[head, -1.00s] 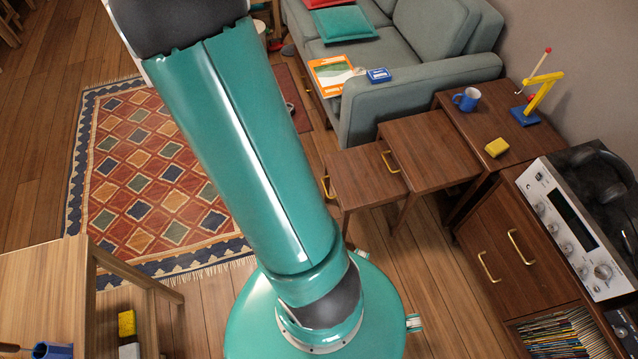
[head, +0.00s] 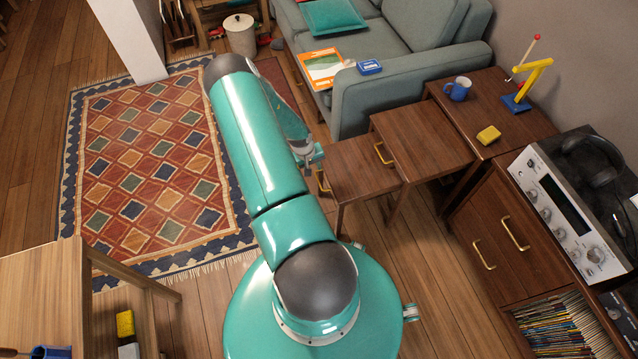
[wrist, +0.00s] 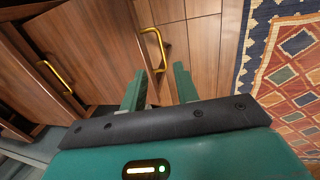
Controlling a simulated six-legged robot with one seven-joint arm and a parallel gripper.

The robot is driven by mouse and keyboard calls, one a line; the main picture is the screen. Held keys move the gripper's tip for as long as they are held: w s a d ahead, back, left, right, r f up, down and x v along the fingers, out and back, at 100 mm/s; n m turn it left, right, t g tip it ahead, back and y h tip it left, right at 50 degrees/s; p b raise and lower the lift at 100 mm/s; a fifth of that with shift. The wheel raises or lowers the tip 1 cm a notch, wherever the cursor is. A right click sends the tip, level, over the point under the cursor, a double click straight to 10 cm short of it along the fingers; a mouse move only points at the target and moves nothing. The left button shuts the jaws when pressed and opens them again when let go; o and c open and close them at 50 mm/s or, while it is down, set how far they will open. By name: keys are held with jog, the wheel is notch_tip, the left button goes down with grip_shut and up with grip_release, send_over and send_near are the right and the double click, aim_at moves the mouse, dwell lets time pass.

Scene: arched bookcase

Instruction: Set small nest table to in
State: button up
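The small nest table (head: 362,166) is the lowest and leftmost of three nested brown tables in the head view. It sticks out to the left of the medium nest table (head: 420,135). Its brass handle (head: 322,181) is on its left-facing front. My gripper (head: 313,156) is beside that front, just above the handle, partly hidden by my arm. In the wrist view my gripper (wrist: 159,70) has its fingers apart with nothing between them. A brass handle (wrist: 153,46) lies just beyond the fingertips, apart from them; it looks like the small table's.
A grey sofa (head: 400,88) stands behind. A cabinet (head: 500,245) is at right. The patterned rug (head: 150,170) is open floor at left.

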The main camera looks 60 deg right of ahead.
aim_at(320, 186)
jog(key=f, duration=0.4)
jog(key=s+d+f, duration=0.1)
jog(key=f, duration=0.4)
jog(key=s+f, duration=0.1)
jog(key=f, duration=0.3)
jog(key=shift+d+f, duration=0.15)
jog(key=shift+d, duration=0.25)
jog(key=shift+w, duration=0.1)
grip_shut()
